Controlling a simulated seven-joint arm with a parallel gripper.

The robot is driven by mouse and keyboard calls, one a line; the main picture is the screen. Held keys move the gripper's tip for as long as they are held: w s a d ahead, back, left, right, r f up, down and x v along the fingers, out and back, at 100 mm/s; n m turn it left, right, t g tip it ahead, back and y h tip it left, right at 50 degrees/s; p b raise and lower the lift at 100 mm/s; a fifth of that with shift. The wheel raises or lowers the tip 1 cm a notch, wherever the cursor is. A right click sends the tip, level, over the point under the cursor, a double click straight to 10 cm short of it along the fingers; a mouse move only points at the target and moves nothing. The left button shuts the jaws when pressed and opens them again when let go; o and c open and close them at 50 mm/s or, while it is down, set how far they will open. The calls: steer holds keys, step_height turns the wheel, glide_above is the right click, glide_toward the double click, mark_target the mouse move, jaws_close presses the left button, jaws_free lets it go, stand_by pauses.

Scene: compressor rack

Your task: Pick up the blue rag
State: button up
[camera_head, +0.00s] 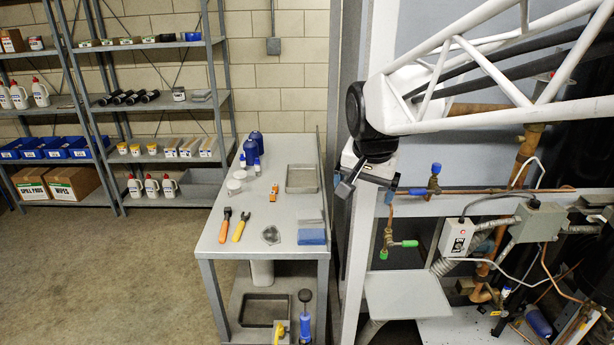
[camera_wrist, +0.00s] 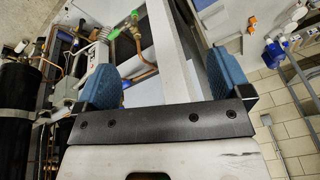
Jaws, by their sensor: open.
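The blue rag (camera_head: 312,236) looks like a flat, folded blue square. It lies near the front right corner of the grey metal table (camera_head: 240,262) in the head view. I cannot make it out in the wrist view. My gripper (camera_head: 348,184) is above and to the right of the rag, beside the rack's upright, apart from the rag. In the wrist view my gripper (camera_wrist: 165,85) shows two blue-padded fingers spread wide with nothing held between them.
On the table are a metal tray (camera_head: 302,178), an orange part (camera_head: 274,193), orange-handled tools (camera_head: 240,227), white jars and blue bottles (camera_head: 251,150). The compressor rack with pipes and a green-handled valve (camera_head: 405,243) stands close on the right. Shelves (camera_head: 150,105) stand at the back left.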

steer(key=w+a+f+m, duration=0.1)
steer(key=w+a+m, duration=0.15)
steer(key=w, duration=0.45)
steer(key=m+g, duration=0.3)
steer(key=m, duration=0.7)
glide_above(312, 233)
steer(key=f, duration=2.1)
steer(key=shift+s+d+f, duration=0.1)
steer(key=shift+s+f, duration=0.1)
steer(key=shift+f, duration=0.1)
steer(key=shift+w+f+m, duration=0.2)
steer(key=shift+f+m, duration=0.25)
steer(key=shift+f, duration=0.15)
steer(key=shift+f, duration=0.1)
steer(key=shift+f, duration=1.15)
steer(key=shift+f, duration=0.15)
